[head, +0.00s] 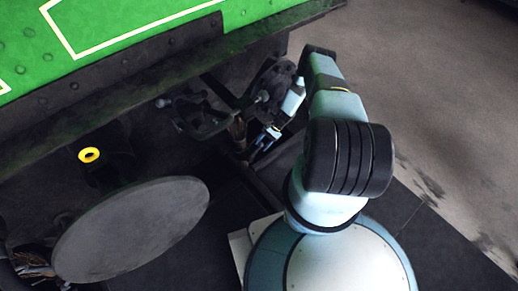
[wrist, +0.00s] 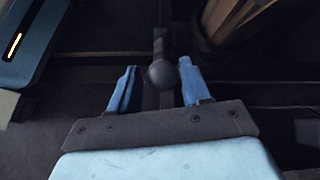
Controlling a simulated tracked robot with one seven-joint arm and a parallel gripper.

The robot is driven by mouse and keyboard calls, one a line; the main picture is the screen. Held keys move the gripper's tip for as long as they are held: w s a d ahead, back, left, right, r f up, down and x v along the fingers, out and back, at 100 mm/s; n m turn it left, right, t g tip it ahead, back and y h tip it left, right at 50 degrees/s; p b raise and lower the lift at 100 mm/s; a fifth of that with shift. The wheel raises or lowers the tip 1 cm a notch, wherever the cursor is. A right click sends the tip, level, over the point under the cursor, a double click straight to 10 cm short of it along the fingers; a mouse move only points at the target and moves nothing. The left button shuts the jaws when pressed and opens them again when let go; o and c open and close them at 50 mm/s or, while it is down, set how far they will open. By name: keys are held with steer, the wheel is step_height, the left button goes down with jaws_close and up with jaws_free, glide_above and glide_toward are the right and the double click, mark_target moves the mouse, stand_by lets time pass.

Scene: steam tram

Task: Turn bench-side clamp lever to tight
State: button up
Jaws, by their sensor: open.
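A dark lever with a round ball end (wrist: 161,74) shows in the wrist view, its thin shaft running up the picture. My gripper (wrist: 155,82) is open, with one blue finger on each side of the ball and visible gaps to both. In the head view my gripper (head: 266,139) is partly hidden by my arm, low beside the tram's underside. A dark metal clamp-like fitting (head: 206,124) is just left of it. The lever's joint and its tight mark cannot be made out.
The green tram side (head: 120,35) with its dark lower edge overhangs the work area. A grey round disc (head: 130,230) and a yellow ring (head: 89,155) are at left. A brown, wood-like piece (wrist: 222,22) is close at the wrist view's upper right. Open floor (head: 430,100) is at right.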

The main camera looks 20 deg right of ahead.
steer(key=v, duration=1)
steer(key=shift+r, duration=0.2)
steer(key=shift+s+d, duration=0.1)
